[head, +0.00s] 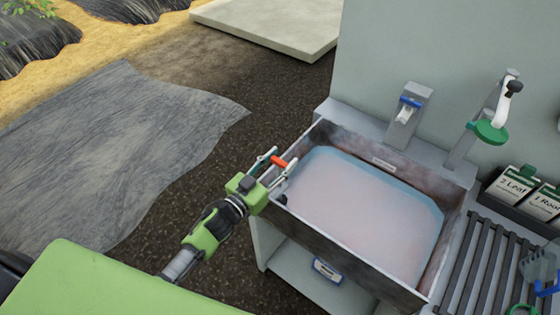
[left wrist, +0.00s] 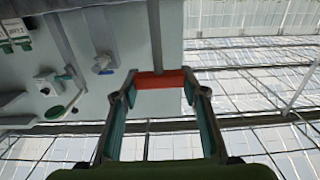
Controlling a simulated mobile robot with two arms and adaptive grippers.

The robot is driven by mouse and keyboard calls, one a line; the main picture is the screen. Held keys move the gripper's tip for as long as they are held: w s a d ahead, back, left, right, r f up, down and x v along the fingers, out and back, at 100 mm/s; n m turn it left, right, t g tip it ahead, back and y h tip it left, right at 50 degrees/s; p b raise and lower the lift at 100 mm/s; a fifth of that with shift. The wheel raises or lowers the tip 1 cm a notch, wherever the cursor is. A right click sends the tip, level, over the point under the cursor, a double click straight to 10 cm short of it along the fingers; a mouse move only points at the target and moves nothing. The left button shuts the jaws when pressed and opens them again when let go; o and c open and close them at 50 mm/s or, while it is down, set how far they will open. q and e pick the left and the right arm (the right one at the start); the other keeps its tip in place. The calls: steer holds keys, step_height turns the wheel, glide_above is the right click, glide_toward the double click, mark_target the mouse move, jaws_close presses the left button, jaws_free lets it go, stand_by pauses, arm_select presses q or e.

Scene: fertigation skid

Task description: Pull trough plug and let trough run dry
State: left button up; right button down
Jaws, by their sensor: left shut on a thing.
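The trough (head: 300,228) is a weathered grey-brown basin holding pale, cloudy liquid (head: 365,205) across most of its inside. My left gripper (head: 277,163) is at the trough's left rim, near its back-left corner. It is shut on a small red piece, which shows between the fingertips in the head view (head: 279,162) and as a red bar in the left wrist view (left wrist: 160,79). I cannot tell whether this is the plug's handle or whether it joins anything in the trough. The drain is not visible. My right gripper is not in view.
A blue-levered tap (head: 408,108) and a white spout with a green disc (head: 488,132) stand behind the trough. Labelled containers (head: 514,186) and a slatted rack (head: 480,262) are at right. Dark ground (head: 265,95) lies open at left.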

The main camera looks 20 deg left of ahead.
arm_select(q)
steer(key=shift+r, duration=0.2)
steer(key=o, duration=1.6)
steer(key=shift+s+a+f, duration=0.1)
steer(key=shift+s, duration=0.05)
steer(key=v, duration=1.1)
steer(key=shift+s+a, duration=0.1)
steer(key=shift+s, duration=0.25)
